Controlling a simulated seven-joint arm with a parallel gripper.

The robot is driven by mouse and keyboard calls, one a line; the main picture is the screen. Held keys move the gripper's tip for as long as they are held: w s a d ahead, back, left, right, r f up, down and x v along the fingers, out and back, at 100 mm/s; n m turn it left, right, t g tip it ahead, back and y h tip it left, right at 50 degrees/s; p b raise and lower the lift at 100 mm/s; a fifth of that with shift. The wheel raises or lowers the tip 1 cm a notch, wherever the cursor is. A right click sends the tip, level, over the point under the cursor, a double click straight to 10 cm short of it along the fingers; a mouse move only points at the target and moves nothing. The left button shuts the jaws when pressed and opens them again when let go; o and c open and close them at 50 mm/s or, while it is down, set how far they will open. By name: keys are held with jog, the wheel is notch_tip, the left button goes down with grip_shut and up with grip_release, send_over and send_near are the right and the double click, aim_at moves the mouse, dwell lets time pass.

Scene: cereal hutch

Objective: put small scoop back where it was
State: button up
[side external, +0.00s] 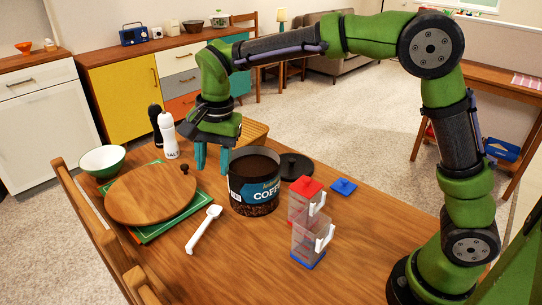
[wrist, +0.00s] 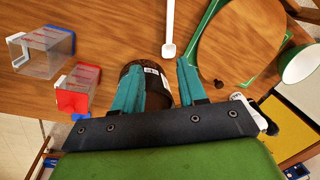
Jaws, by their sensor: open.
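A white long-handled scoop (side external: 205,230) lies flat on the wooden table, between the round wooden board and the coffee can. It also shows in the wrist view (wrist: 169,30). The coffee can (side external: 254,190) stands upright and uncovered, with dark coffee visible inside. My gripper (side external: 211,165) points down with its teal fingers apart and nothing between them. In the side view it is just left of and behind the can's rim. In the wrist view the fingers (wrist: 158,66) partly cover the can, and the scoop lies beyond the fingertips.
A black lid (side external: 295,165) lies behind the can. Clear containers with red (side external: 307,186) and blue parts stand to its right, near a loose blue lid (side external: 343,187). The wooden board (side external: 150,192), green bowl (side external: 103,160) and salt shaker (side external: 167,136) are left. The table's front is clear.

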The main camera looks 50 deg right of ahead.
jog(key=s+d+r+n+t+y, duration=0.1)
jog(key=s+d+r+n+t, duration=0.15)
jog(key=s+d, duration=0.3)
jog(key=s+d+r+n+t, duration=0.1)
jog(key=s+d+r+n, duration=0.1)
jog(key=s+d+r, duration=0.3)
jog(key=s+d+f+n+t, duration=0.2)
jog(key=s+f, duration=0.1)
jog(key=s, duration=0.7)
jog(key=shift+s+d+f+n, duration=0.15)
jog(key=shift+s+d+n, duration=0.05)
jog(key=shift+d+n, duration=0.2)
